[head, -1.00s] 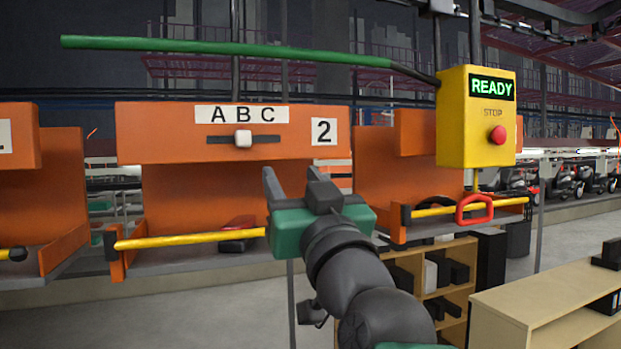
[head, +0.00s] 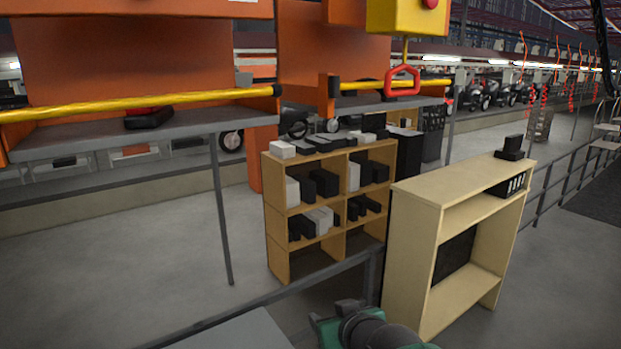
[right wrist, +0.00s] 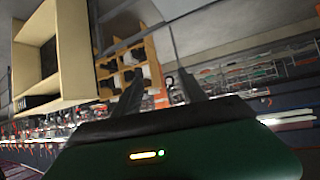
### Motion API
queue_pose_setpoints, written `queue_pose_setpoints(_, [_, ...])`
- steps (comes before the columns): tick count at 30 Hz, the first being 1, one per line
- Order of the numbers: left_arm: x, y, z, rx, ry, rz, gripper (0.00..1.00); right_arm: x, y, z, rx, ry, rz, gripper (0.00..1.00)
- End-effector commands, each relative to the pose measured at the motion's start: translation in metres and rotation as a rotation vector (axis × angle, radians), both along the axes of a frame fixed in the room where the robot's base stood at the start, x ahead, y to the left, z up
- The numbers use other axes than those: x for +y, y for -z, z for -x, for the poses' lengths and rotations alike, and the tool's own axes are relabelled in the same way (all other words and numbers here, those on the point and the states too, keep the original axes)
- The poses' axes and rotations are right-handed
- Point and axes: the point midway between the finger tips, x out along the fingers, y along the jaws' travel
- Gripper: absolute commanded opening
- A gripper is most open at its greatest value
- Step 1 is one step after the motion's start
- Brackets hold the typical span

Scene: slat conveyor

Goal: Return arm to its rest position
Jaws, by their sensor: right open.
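My right gripper (head: 347,308) shows at the bottom edge of the head view, a green body with dark fingers, partly cut off by the frame. In the right wrist view its two dark fingers (right wrist: 160,90) stand apart with nothing between them. It is open and empty, low in front of the shelves and away from the orange stations. My left gripper is not in view.
An orange station (head: 120,55) with a yellow bar (head: 140,105) stands at upper left. A yellow box (head: 407,16) with a red handle (head: 402,81) hangs at top. A wooden shelf (head: 275,215) and a pale bookcase (head: 410,225) stand beyond a dark rail (head: 275,297).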

Motion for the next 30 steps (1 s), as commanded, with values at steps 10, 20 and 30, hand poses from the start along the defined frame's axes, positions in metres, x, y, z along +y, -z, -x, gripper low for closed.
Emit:
queue_pose_setpoints(10, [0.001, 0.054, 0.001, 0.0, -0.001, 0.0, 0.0, -0.129, 0.247, 0.151, 0.561, 0.218, 0.099, 0.49])
queue_pose_setpoints(20, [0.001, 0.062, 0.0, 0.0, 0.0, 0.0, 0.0, -0.156, 0.301, 0.227, 0.761, 0.29, 0.12, 0.49])
queue_pose_setpoints(30, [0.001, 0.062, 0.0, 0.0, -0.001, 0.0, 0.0, -0.155, 0.299, 0.225, 0.757, 0.288, 0.119, 0.49])
